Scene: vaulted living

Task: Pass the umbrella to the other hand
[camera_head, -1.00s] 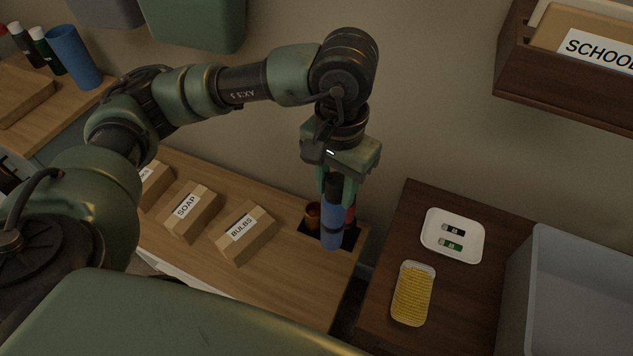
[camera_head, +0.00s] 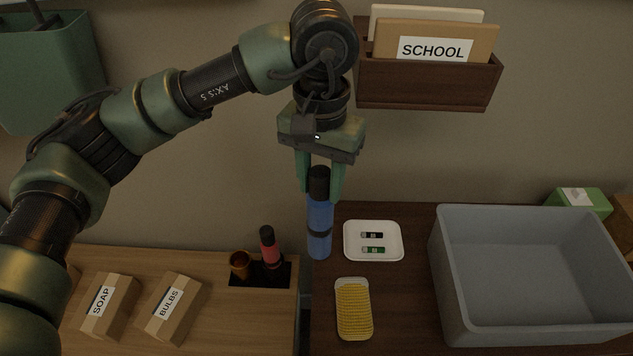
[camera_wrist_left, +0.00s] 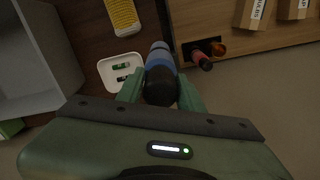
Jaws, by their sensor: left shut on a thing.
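A folded blue umbrella (camera_head: 319,219) with a black handle and a dark band hangs upright from my left gripper (camera_head: 320,186). The gripper is shut on the black handle, and its fingers point down. In the left wrist view the umbrella (camera_wrist_left: 159,58) sticks out from between the fingers of the left gripper (camera_wrist_left: 160,92). In the head view it hangs in front of the gap between the two wooden surfaces, above their level. My right gripper is in no view.
A red umbrella (camera_head: 270,248) and an orange-brown one (camera_head: 240,264) stand in a dark slot of the left wooden top. Boxes marked SOAP (camera_head: 109,306) and BULBS (camera_head: 173,308) lie there. Rightward are a white tray (camera_head: 349,254), a yellow-topped item (camera_head: 353,310) and a grey bin (camera_head: 447,290).

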